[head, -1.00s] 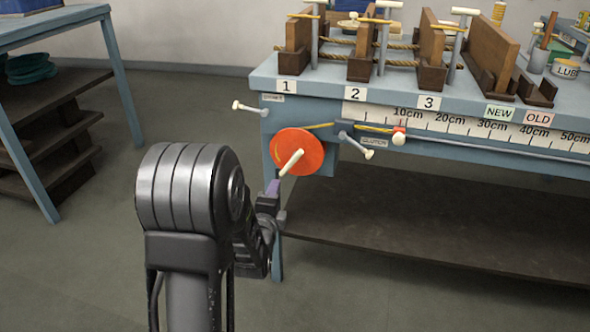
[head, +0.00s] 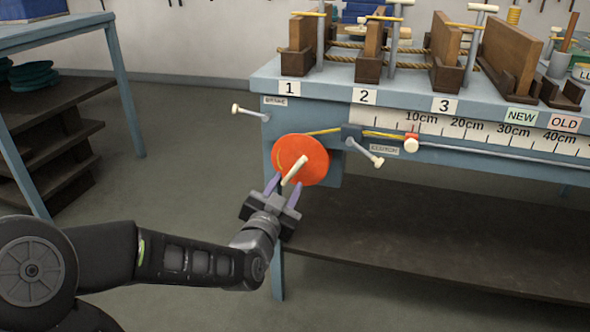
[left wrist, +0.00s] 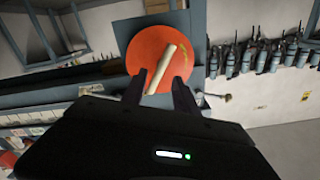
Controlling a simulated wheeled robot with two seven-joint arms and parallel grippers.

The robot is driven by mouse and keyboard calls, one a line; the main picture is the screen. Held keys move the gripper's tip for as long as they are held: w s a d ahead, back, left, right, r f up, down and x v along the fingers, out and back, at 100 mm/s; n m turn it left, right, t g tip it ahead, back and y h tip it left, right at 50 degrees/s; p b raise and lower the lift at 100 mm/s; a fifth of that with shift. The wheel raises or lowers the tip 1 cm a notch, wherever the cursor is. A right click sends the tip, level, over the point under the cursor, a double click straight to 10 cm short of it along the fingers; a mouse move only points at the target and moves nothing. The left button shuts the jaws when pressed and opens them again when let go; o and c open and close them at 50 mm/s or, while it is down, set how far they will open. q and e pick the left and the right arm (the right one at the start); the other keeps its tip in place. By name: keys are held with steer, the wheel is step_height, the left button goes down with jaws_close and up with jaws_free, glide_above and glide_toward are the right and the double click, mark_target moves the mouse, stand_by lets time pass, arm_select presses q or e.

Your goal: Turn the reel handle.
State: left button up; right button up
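The orange reel (head: 313,149) is mounted on the front of the blue workbench near its left corner. Its cream handle (head: 294,170) sticks out from the reel's face toward me, tilted in the picture. My left gripper (head: 283,190) is open just below and in front of the reel, its two purple-grey fingers pointing at it. In the left wrist view the reel (left wrist: 140,48) fills the upper middle, and the handle (left wrist: 160,69) shows between the open fingertips (left wrist: 160,88). I cannot tell whether the fingers touch it. My right gripper is not in view.
A brake lever (head: 250,112) sticks out left of the reel and a clutch lever (head: 364,152) to its right. Wooden stands (head: 368,55) are on the benchtop. Floor left of the bench is clear.

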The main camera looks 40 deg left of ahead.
mark_target(293, 174)
arm_select(q)
steer(key=shift+w+a, duration=0.1)
steer(key=shift+w, duration=0.3)
steer(key=b+x, duration=0.1)
steer(key=x, duration=0.4)
steer(key=shift+w+a+f, duration=0.1)
steer(key=shift+w+a, duration=0.05)
steer(key=shift+w, duration=0.2)
steer(key=shift+w+a, duration=0.1)
steer(key=shift+w, duration=0.25)
steer(key=shift+c, duration=0.4)
jaws_close()
